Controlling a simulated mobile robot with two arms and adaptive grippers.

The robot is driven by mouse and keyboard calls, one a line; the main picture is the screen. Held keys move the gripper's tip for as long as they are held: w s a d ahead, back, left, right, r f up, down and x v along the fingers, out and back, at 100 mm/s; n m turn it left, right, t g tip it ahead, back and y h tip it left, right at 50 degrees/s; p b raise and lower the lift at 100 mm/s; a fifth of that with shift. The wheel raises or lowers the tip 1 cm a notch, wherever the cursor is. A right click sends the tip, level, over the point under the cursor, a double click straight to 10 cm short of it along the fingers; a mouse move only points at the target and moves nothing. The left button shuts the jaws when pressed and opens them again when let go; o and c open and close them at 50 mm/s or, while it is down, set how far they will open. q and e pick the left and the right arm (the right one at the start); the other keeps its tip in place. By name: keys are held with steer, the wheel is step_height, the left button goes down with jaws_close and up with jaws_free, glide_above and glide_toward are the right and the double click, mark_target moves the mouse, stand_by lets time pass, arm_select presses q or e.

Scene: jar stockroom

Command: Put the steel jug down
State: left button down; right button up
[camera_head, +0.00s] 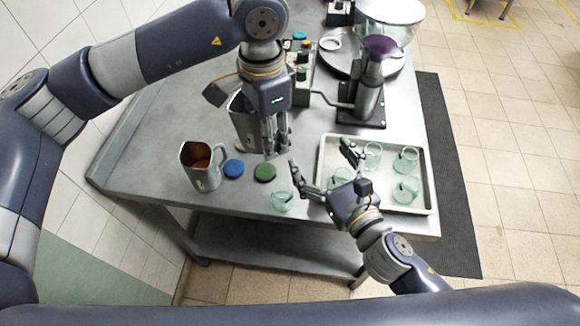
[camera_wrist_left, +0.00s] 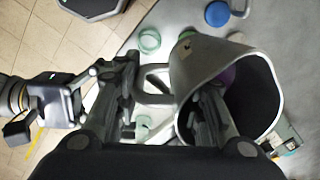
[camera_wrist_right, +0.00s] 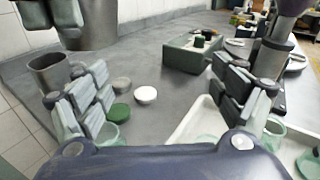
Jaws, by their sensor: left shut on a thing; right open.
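A steel jug (camera_head: 241,128) hangs from my left gripper (camera_head: 274,148), partly hidden behind it. In the left wrist view the jug (camera_wrist_left: 263,85) is large, its open mouth toward the camera, and my left gripper (camera_wrist_left: 165,110) is shut at its handle side. In the right wrist view the jug (camera_wrist_right: 98,30) shows at the top edge and appears to be above the table; its exact height is unclear. My right gripper (camera_head: 322,168) is open and empty, beside the tray's left edge. The grey table (camera_head: 170,120) lies below.
A second metal jug (camera_head: 205,178) with brown contents stands at left. A blue disc (camera_head: 233,168) and green disc (camera_head: 265,172) lie beside it. A glass (camera_head: 282,201) stands near the front edge. A tray (camera_head: 431,190) holds several glasses; a grinder (camera_head: 370,90) stands behind.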

mark_target(256, 126)
arm_select(q)
steer(key=shift+r, duration=0.1)
arm_select(e)
steer(key=s+a+r+y, duration=0.2)
steer(key=s+a+r, duration=0.5)
steer(key=shift+n, duration=0.3)
steer(key=x, duration=1.2)
steer(key=shift+f, duration=0.1)
steer(key=c, duration=1.5)
arm_select(q)
steer(key=c, duration=1.1)
jaws_free()
steer(key=shift+d, duration=0.1)
arm_select(e)
steer(key=shift+c, duration=0.7)
arm_select(q)
steer(key=shift+o, duration=0.7)
steer(key=shift+s, duration=0.1)
arm_select(e)
steer(key=shift+c, duration=0.8)
arm_select(q)
steer(key=shift+d, duration=0.1)
